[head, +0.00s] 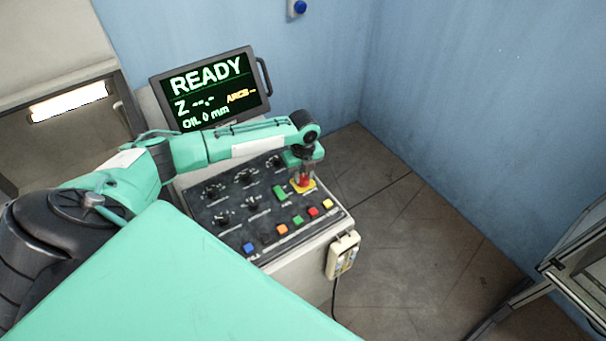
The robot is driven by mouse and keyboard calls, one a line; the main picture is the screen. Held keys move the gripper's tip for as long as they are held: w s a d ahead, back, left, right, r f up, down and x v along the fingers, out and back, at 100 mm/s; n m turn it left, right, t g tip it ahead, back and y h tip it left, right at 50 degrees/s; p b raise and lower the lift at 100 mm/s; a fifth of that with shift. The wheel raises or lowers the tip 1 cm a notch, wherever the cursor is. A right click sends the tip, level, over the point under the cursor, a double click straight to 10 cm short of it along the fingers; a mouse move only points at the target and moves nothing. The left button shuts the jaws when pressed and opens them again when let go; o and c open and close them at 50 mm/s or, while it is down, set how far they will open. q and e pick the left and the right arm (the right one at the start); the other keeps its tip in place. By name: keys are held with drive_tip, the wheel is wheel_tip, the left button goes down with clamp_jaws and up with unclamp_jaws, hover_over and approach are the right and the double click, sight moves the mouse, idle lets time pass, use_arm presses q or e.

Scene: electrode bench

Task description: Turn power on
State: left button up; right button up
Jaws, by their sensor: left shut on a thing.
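The control panel (232,236) is a dark sloping console face with several knobs and coloured buttons. My left arm reaches across it from the left. My left gripper (303,178) points down at the panel's upper right and is shut on a red knob (304,182). The knob stands on a yellow square base (301,188), and the fingers partly hide it. A green rectangular switch (280,193) lies just left of the yellow base. The screen (210,88) above the panel reads READY, with Z and OIL 0 mm below. My right gripper is out of view.
A row of blue, orange, green, red and yellow buttons (298,219) runs along the panel's front edge. A cream handheld pendant (342,254) hangs at the right side on a cable. Blue walls (470,90) stand behind; open floor (410,240) lies to the right.

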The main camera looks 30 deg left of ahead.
sight(303, 177)
use_arm(q)
drive_tip(key=shift+m, duration=0.5)
drive_tip(key=o, duration=1)
drive_tip(key=shift+c, duration=0.2)
drive_tip(key=shift+r, duration=0.1)
drive_tip(key=shift+r, duration=0.25)
wheel_tip(303, 177, up, 13)
drive_tip(key=b, duration=0.4)
drive_tip(key=shift+r, duration=0.1)
